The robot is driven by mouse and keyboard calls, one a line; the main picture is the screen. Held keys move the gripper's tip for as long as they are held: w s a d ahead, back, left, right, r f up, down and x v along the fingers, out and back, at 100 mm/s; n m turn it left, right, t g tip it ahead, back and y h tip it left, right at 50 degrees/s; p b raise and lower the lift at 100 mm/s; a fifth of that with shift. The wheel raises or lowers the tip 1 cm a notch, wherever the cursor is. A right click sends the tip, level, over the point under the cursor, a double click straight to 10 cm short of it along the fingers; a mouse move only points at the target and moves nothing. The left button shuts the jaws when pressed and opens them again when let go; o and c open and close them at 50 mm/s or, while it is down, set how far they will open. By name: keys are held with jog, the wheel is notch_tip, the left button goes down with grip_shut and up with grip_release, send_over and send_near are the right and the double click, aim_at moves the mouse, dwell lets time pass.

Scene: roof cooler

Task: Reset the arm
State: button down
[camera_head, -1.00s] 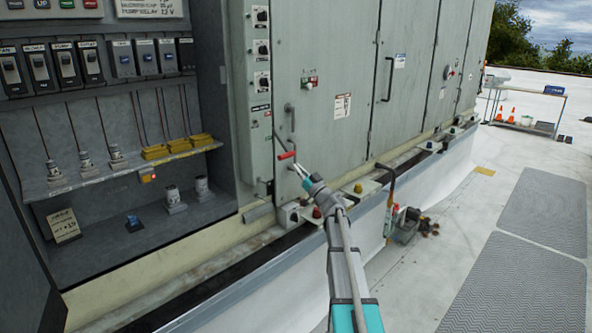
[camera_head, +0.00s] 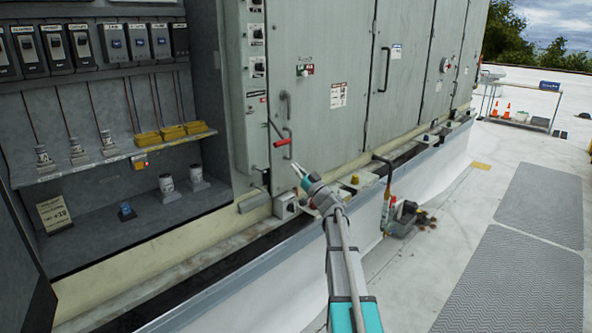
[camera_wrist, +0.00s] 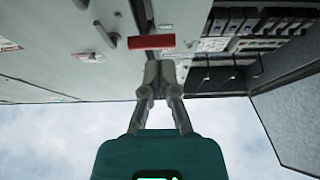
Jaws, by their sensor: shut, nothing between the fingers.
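My gripper (camera_head: 297,168) is at the end of my extended arm, in front of the grey cooler cabinet (camera_head: 340,50). It is shut and empty. In the head view a red-gripped lever handle (camera_head: 282,142) on the cabinet is just above and left of the fingertips, with a small gap between them. In the wrist view my gripper (camera_wrist: 160,68) has its fingers together, and the red handle (camera_wrist: 151,42) lies just beyond the tips. The wrist picture is turned, with sky at the bottom.
An open electrical compartment (camera_head: 110,120) with switches, yellow blocks and small cylinders is at left. A pipe with a valve (camera_head: 405,215) stands right of my arm. Grey floor mats (camera_head: 520,280) lie on the white roof at right. A cart (camera_head: 520,105) stands far back.

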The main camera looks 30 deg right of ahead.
dwell(0.3)
jog(key=s+a+f+n+g+y, duration=0.1)
jog(key=a+f+n+g+y, duration=0.15)
jog(key=a, duration=0.55)
jog(key=s+a+f+n+g+y, duration=0.1)
jog(key=s+a+f+g+y, duration=0.2)
jog(key=a, duration=0.5)
jog(key=s+a+f+m+g+h, duration=0.2)
jog(key=s+a+f+g+h, duration=0.2)
jog(key=s+a+f+g, duration=0.95)
jog(key=s+a+f+m+g+h, duration=0.15)
jog(key=s+f+h, duration=0.25)
jog(key=s, duration=0.4)
jog(key=s+f+m+g+h, duration=0.25)
jog(key=s+f+h, duration=0.2)
jog(key=s, duration=0.35)
notch_tip(320, 180, up, 13)
jog(key=p, duration=1.2)
jog(key=shift+w+a+m+t+p, duration=0.2)
jog(key=shift+w+m+t+p, duration=0.2)
jog(key=shift+m, duration=0.05)
